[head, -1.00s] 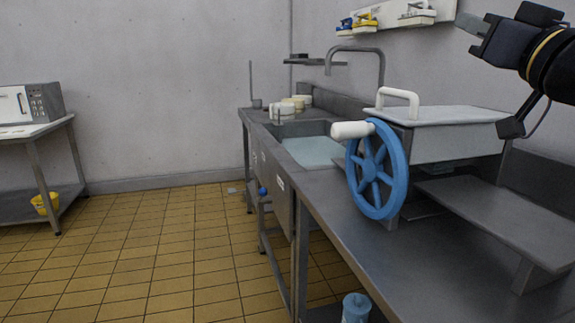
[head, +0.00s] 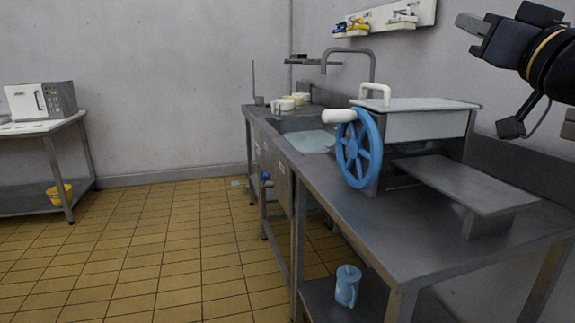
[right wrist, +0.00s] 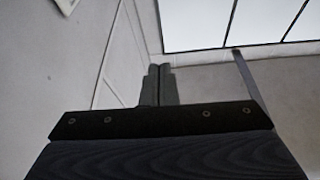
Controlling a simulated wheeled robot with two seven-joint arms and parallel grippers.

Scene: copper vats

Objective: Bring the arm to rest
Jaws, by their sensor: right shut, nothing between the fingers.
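My right gripper (head: 471,35) is at the upper right of the head view, raised in the air above the height of the counter machine and apart from everything. In the right wrist view its two dark fingers (right wrist: 159,85) lie together with nothing between them. Behind them only wall, a window and ceiling show. My left gripper is in neither view.
A steel counter (head: 340,212) carries a machine with a blue handwheel (head: 359,149) and a white-handled lid (head: 415,104). A sink (head: 310,141) lies beyond. A blue jug (head: 347,286) stands on the lower shelf. The tiled floor (head: 160,250) at left is open.

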